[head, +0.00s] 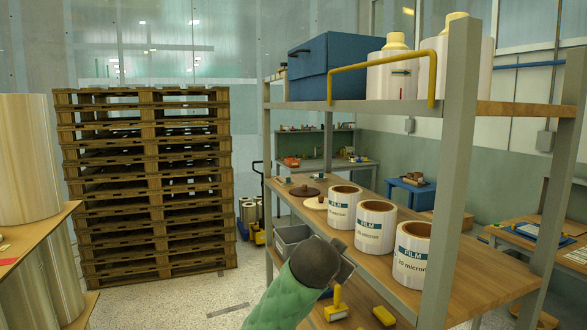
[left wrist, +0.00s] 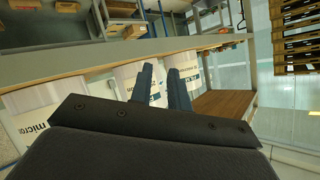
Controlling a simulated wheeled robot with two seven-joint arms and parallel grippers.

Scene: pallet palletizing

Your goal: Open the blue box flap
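The blue box (head: 312,84) stands on the upper shelf of the metal rack in the head view, and its top looks closed. It is not recognizable in the left wrist view. My right gripper is not in view.
The rack's upper shelf (head: 520,108) has a yellow rail (head: 385,58) at its front and white containers (head: 392,77) right of the box. Film rolls (head: 375,228) stand on the shelf below. A grey post (head: 455,170) rises at front. Stacked pallets (head: 150,190) stand left.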

